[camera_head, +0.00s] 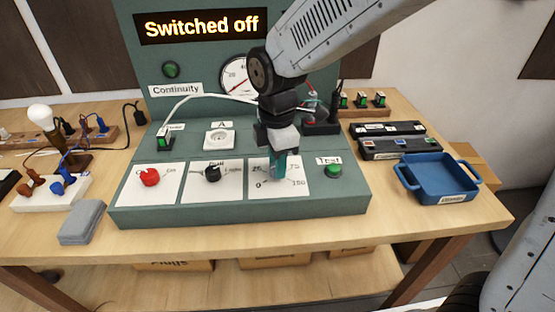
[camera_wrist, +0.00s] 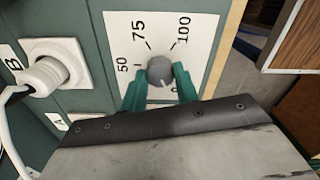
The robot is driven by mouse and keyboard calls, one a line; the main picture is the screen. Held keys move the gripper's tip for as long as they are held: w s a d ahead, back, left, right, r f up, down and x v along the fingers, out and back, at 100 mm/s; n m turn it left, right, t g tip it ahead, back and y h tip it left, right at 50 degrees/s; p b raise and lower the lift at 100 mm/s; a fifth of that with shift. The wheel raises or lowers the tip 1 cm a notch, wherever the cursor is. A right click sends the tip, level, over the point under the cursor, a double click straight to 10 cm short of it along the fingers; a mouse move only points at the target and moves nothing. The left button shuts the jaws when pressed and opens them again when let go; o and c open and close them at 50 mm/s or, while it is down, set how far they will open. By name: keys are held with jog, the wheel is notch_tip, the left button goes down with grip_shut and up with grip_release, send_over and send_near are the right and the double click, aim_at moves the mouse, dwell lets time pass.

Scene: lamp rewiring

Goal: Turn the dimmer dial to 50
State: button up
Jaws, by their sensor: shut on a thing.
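The dimmer dial (camera_wrist: 160,69) is a round grey knob on a white scale plate (camera_wrist: 205,28). In the wrist view, the marks 50, 75, 100 and part of a 0 show around it. The dial's pointer is not clear to me. My gripper (camera_wrist: 160,86) has its two teal fingers on either side of the dial and is shut on it. In the head view, my gripper (camera_head: 279,165) reaches down over the scale plate (camera_head: 296,190) and hides the dial and the 50 mark.
A red knob (camera_head: 149,177) and a black knob (camera_head: 212,174) sit left of the dimmer plate. A green Test button (camera_head: 333,171) is close on its right. A lit sign (camera_head: 202,26) reads "Switched off". A blue tray (camera_head: 440,178) stands at the right.

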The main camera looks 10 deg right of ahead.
jog(key=m, duration=1.1)
jog(key=shift+m, duration=0.4)
jog(key=m, duration=0.5)
jog(key=shift+r, duration=0.1)
jog(key=m, duration=0.6)
jog(key=shift+m, duration=0.4)
jog(key=o, duration=1)
notch_tip(320, 180, up, 8)
jog(key=shift+f, duration=0.1)
